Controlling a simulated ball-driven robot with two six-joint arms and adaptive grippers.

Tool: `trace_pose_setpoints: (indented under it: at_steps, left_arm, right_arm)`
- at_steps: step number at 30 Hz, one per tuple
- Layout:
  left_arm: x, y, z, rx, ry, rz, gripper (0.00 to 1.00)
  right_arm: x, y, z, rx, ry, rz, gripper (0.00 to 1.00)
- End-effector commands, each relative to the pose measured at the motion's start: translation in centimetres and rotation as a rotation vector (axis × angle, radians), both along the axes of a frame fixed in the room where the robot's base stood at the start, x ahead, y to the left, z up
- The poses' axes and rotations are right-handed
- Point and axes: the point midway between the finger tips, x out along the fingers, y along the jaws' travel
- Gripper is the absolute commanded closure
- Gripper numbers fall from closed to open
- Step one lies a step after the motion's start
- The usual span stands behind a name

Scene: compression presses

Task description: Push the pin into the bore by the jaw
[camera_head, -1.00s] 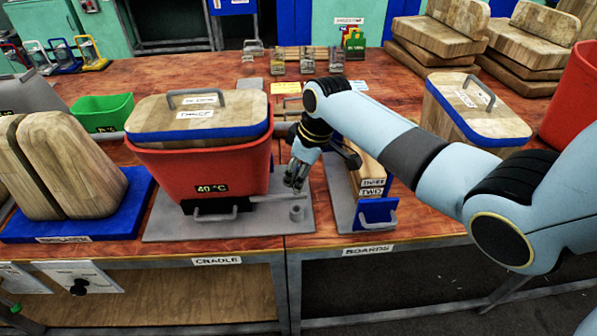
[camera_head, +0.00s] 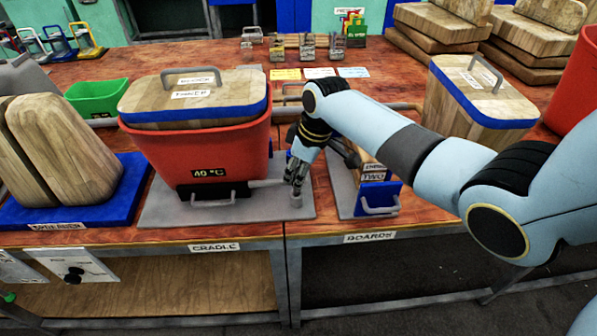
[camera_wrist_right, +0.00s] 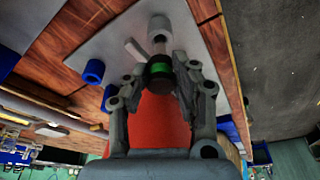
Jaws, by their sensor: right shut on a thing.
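My right gripper (camera_head: 295,176) is beside the right end of the red tub (camera_head: 215,160), close above a short grey post (camera_head: 296,200) on the cradle's grey plate (camera_head: 165,212). In the right wrist view its fingers (camera_wrist_right: 160,66) are shut on a dark, green-banded pin (camera_wrist_right: 159,70). A grey part in line with the pin's far end points to the pale round post (camera_wrist_right: 158,27). I cannot tell whether the pin is inside the bore. A black jaw (camera_head: 214,188) lies against the tub's front. My left gripper is not in view.
A wooden lid with a blue rim (camera_head: 195,108) covers the tub. Boards stand in a blue-fronted rack (camera_head: 376,197) to the right. A lidded wooden block (camera_head: 480,95) stands behind my forearm. A green bin (camera_head: 97,97) is at the left.

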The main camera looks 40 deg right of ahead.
Motion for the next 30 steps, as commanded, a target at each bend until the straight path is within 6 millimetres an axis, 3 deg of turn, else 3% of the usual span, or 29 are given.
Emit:
trace_pose_setpoints:
  at_steps: [30]
  left_arm:
    - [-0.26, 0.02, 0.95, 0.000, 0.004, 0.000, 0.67]
  right_arm:
    - [-0.01, 0.01, 0.10, 0.000, 0.000, 0.000, 1.00]
